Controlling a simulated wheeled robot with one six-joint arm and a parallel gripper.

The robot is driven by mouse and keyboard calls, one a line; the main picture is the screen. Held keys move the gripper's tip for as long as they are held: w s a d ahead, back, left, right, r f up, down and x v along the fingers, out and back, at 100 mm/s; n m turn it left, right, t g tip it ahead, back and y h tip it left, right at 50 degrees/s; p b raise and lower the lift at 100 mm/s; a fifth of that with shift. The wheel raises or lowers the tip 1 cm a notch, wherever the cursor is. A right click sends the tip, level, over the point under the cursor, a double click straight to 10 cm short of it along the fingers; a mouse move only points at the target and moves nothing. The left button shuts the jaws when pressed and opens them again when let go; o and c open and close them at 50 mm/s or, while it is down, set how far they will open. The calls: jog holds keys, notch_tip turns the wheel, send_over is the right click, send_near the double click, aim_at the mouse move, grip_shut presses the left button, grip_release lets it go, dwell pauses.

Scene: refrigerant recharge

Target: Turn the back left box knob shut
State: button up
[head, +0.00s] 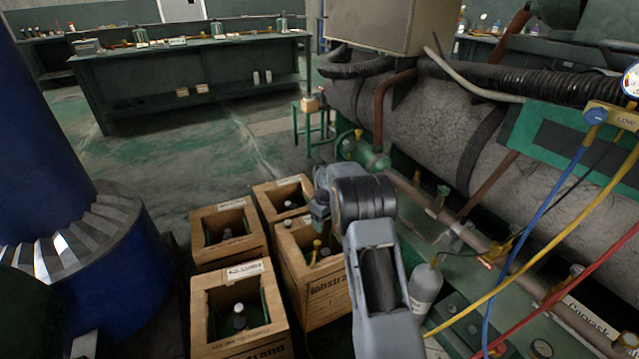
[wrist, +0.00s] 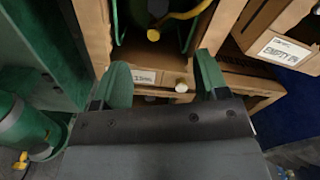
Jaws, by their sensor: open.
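A small cream knob (wrist: 181,85) shows between the fingers, with no visible contact. I cannot tell for certain which crate it belongs to, nor how far any knob is turned.
The front right crate (head: 318,305) holds a yellow hose fitting (wrist: 153,35). The front left crate (head: 232,350) stands nearer. A crate label reading EMPTY (wrist: 286,51) shows in the wrist view. A blue column (head: 50,120) rises at left; the grey machine (head: 425,120) and hoses fill the right.

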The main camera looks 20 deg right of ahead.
jog(key=s+a+r+p, duration=0.2)
jog(key=s+r+p, duration=0.1)
jog(key=r, duration=0.6)
jog(key=s+a+r+m+t+p, duration=0.1)
jog(key=s+a+r+p, duration=0.1)
jog(key=r, duration=0.8)
jog(key=shift+s+a+p, duration=0.4)
jog(key=shift+s+p, duration=0.4)
jog(key=shift+p, duration=0.6)
jog(key=shift+m, duration=0.4)
jog(key=s+a+r+m+t+p, duration=0.1)
jog(key=s+a+r+p, duration=0.2)
jog(key=s+r+p, duration=0.7)
jog(key=s+a+r+m+t+p, duration=0.1)
jog(key=s+a+r+p, duration=0.3)
jog(key=s+r+p, duration=0.5)
jog(key=s+r, duration=0.4)
jog(key=r, duration=0.2)
jog(key=shift+r+m+t+p, duration=0.3)
jog(key=shift+r+m+p, duration=0.05)
jog(key=shift+r+m, duration=0.05)
